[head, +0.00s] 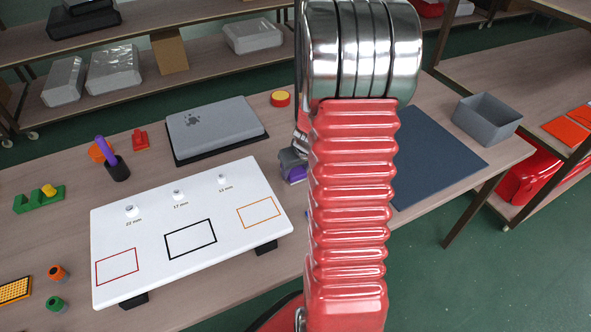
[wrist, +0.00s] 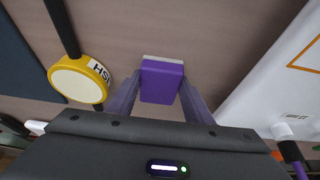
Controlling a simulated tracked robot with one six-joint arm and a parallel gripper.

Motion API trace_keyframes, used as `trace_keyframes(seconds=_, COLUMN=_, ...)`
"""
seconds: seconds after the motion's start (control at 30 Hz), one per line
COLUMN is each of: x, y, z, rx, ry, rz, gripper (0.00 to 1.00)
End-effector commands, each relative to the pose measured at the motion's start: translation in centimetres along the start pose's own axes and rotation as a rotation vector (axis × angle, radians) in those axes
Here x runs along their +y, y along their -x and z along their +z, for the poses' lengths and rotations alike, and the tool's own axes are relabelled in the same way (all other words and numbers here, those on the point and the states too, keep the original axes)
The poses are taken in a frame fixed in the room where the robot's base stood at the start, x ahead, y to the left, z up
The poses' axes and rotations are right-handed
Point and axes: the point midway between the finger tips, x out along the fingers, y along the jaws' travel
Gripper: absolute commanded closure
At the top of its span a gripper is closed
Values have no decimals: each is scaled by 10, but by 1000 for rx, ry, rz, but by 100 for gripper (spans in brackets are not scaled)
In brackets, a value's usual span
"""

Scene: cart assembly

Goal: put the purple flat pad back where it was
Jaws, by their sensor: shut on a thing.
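The purple flat pad (wrist: 161,82) sits between the two fingers of my gripper (wrist: 160,88) in the wrist view, with a pale strip along its far edge. My gripper is shut on it. In the head view, my gripper (head: 292,160) is low over the table, right of the white board, with a bit of purple (head: 296,175) showing below it. My red arm hides much of that area. I cannot tell whether the pad touches the table.
The white board (head: 150,216) with coloured outlines stands left of my gripper. A grey laptop-like slab (head: 213,128) lies behind it. A yellow-rimmed round thing (wrist: 78,80) and a dark bar (wrist: 62,28) lie close by. A dark blue mat (head: 435,150) and grey bin (head: 487,120) are at right.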

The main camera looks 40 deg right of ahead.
Motion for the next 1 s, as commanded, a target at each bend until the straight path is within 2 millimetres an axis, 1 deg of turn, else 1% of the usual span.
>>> trace_keyframes(seconds=0.27, x=0, y=-2, z=1, rx=0, ry=0, rz=0, gripper=78)
trace_keyframes(seconds=0.3, x=0, y=-2, z=1, rx=0, ry=0, rz=0, gripper=51)
trace_keyframes(seconds=0.53, x=0, y=-1, z=1, rx=0, ry=-1, rz=0, gripper=35)
trace_keyframes(seconds=0.83, x=0, y=0, z=0, rx=0, ry=-1, rz=1, gripper=35)
trace_keyframes(seconds=1.0, x=1, y=8, z=0, rx=2, ry=0, rz=1, gripper=35)
